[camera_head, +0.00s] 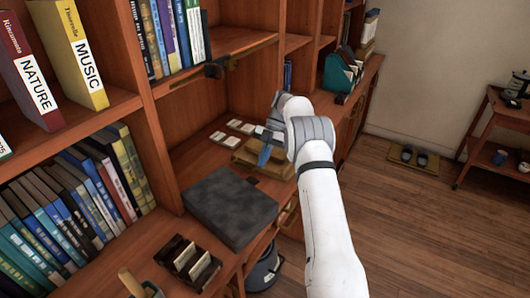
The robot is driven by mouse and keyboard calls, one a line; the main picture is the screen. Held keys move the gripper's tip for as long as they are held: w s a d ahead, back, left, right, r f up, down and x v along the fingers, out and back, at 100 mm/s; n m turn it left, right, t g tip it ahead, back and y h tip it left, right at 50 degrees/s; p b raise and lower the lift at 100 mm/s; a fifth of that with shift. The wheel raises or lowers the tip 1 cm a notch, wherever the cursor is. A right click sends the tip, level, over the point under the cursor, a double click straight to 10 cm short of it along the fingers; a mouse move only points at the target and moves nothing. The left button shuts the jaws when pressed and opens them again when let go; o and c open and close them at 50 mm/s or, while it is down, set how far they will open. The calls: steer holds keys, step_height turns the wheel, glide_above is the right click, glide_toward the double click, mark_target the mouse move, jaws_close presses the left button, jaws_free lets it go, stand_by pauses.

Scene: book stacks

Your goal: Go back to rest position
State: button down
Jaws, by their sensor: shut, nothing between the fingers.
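My white arm reaches up from the bottom right of the picture towards the wooden bookcase. My gripper (264,156) is at its far end, pointing down, with narrow blue fingertips that look closed together and hold nothing. It is in front of the desk-like shelf (185,163) of the bookcase, over or near a light wooden box-like thing (246,158). The wrist partly hides the shelf behind it, and I cannot tell the exact gap below the fingertips.
A dark grey box (230,207) sits on the shelf, left of my arm. A dark card tray (188,263) is nearer. Books (62,50) fill the left shelves. A green holder (341,73) stands behind. Open floor (430,225) lies right; a reddish cart (498,130) stands beyond.

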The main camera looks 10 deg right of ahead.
steer(key=shift+v, duration=2.05)
steer(key=s+a+r+m+t+h, duration=0.2)
steer(key=s+r+m+t+h, duration=0.15)
steer(key=s+r+m, duration=1.2)
steer(key=s+f+m+t+h, duration=0.1)
steer(key=s+m, duration=0.5)
steer(key=s, duration=0.6)
steer(key=s+f+m+t+h, duration=0.1)
steer(key=s+f+m+t, duration=0.2)
steer(key=s, duration=0.9)
steer(key=m+t, duration=0.1)
steer(key=m, duration=0.2)
steer(key=shift+s+d+f, duration=0.3)
steer(key=shift+s+d, duration=0.05)
